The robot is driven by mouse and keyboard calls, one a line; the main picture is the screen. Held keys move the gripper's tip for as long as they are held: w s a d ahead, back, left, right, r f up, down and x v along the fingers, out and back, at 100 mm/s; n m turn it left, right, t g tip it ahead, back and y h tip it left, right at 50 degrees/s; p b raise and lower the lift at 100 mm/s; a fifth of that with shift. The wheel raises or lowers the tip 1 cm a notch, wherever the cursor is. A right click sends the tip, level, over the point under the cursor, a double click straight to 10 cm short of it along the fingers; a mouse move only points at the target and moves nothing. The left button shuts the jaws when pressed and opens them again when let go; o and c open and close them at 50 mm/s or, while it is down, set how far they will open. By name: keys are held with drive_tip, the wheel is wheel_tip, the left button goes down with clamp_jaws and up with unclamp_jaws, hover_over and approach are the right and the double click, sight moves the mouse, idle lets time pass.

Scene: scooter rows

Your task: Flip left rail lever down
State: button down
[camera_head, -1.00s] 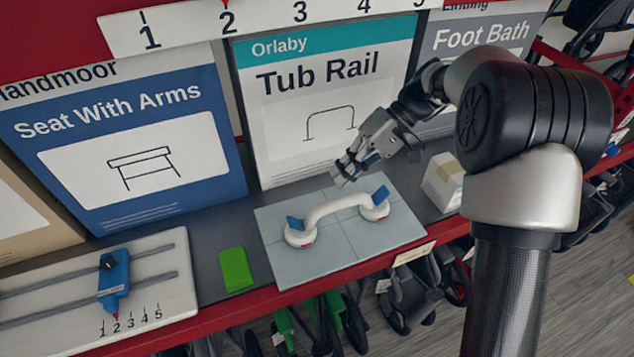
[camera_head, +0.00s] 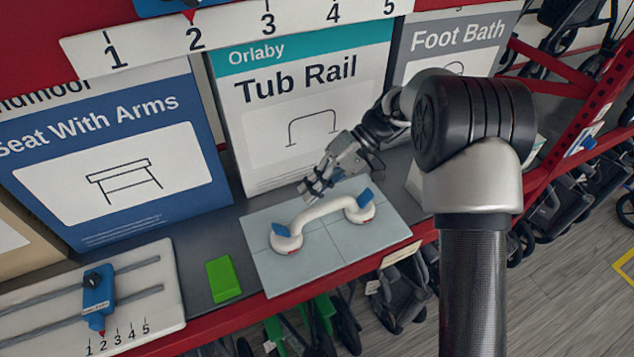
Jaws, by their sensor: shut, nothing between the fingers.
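A white tub rail (camera_head: 322,212) with a suction cup at each end sits on a pale tiled plate (camera_head: 380,246). Its left lever (camera_head: 281,229) is blue and tilts upward above the left cup. Its right lever (camera_head: 365,195) is also blue and sticks up above the right cup. My gripper (camera_head: 306,190) is shut and empty, just behind the rail's bar and between the two levers, closer to the left one. It appears apart from the left lever, but the exact height gap cannot be told.
A green block (camera_head: 222,279) lies left of the plate. A white board with a blue slider (camera_head: 98,297) is farther left. The Tub Rail box (camera_head: 300,110) stands behind the plate, with the Seat With Arms box (camera_head: 110,170) to its left. A red shelf edge (camera_head: 240,307) runs along the front.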

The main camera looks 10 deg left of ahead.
sight(286, 226)
drive_tip(key=x, duration=0.9)
drive_tip(key=shift+a, duration=0.1)
